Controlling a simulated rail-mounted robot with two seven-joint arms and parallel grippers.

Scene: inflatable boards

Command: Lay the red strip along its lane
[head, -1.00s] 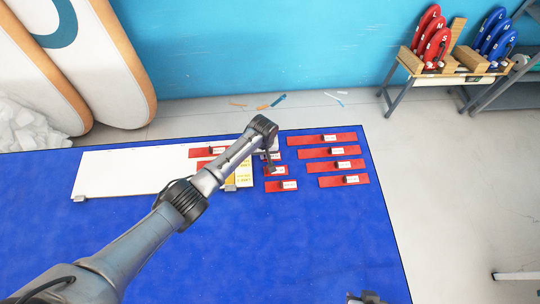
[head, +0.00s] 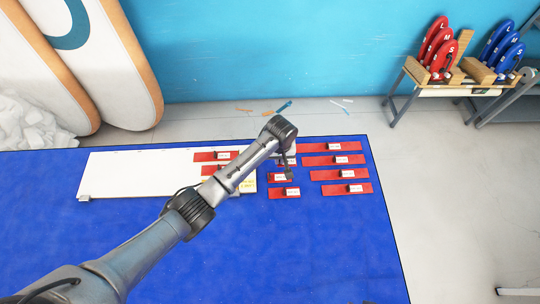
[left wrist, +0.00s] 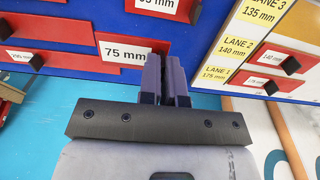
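Several red strips with white labels and black blocks lie on the blue mat in two columns, a short one (head: 285,193) and a longer one (head: 340,189). Two more red strips, one here (head: 212,156), lie on the white board. The wrist view shows a red strip labelled 75 mm (left wrist: 125,50) right at the fingertips. My left gripper (head: 289,174) is over the short column. Its fingers (left wrist: 165,62) are close together beside the dark block of that strip; whether they hold it is unclear. My right gripper is out of sight.
Yellow lane labels (left wrist: 238,48) mark the board's (head: 125,172) end, naming lanes 1 to 3. The blue mat (head: 300,250) is clear toward the front. Racks of red and blue fins (head: 440,50) stand at the back right; large boards (head: 120,60) lean at the left.

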